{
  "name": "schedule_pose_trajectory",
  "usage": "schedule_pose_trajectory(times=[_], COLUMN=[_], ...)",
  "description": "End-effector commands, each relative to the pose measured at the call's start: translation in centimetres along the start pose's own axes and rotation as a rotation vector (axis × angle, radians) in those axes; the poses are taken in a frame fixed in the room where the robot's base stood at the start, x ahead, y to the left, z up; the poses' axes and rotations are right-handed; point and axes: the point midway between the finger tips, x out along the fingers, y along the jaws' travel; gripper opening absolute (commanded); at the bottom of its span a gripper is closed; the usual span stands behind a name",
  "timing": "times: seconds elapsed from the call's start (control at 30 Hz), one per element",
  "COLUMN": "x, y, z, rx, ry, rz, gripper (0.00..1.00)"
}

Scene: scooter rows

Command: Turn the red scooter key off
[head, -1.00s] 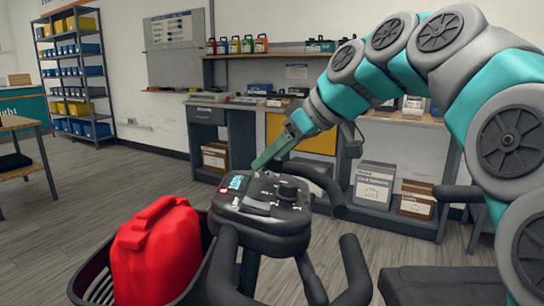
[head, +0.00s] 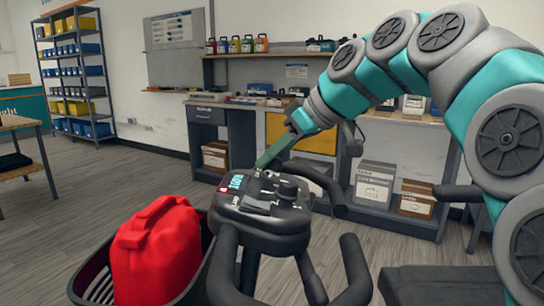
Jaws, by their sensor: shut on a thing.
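The scooter's dark console (head: 262,210) stands between black handlebars in the lower middle of the head view. Its small display (head: 236,182) is lit cyan, with a small red patch (head: 222,189) beside it. My gripper (head: 262,164) reaches down from the right with its green fingers at the far edge of the console, just right of the display. It is shut on the key, which the fingers hide, so its angle cannot be read. A dark knob (head: 288,190) sits to the right of the fingertips.
A red fuel can (head: 155,255) sits in the black basket (head: 95,285) at left. The right handlebar (head: 355,270) and a dark seat (head: 440,285) lie in front. A workbench (head: 340,105) with boxes and a blue-bin shelf (head: 75,75) stand behind.

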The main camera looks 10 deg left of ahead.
Motion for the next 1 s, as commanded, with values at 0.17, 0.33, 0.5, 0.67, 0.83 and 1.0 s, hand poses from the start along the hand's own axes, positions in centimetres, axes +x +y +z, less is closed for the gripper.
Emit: schedule_pose_trajectory(times=[0.17,0.33,0.5,0.67,0.83,1.0], x=[0.30,0.30,0.07,-0.16,-0.40,-0.32], y=[-0.01,0.03,-0.10,-0.22,-0.35,-0.38], z=[0.19,0.14,-0.02,-0.17,-0.30,-0.17], rx=[-0.049,-0.139,-0.247,-0.340,-0.422,-0.478], ry=[-0.002,0.001,0.000,-0.003,-0.002,0.000], rz=[-0.041,-0.106,-0.187,-0.262,-0.324,-0.367], gripper=[0.00,0.00,0.00,0.00,0.00,0.00])
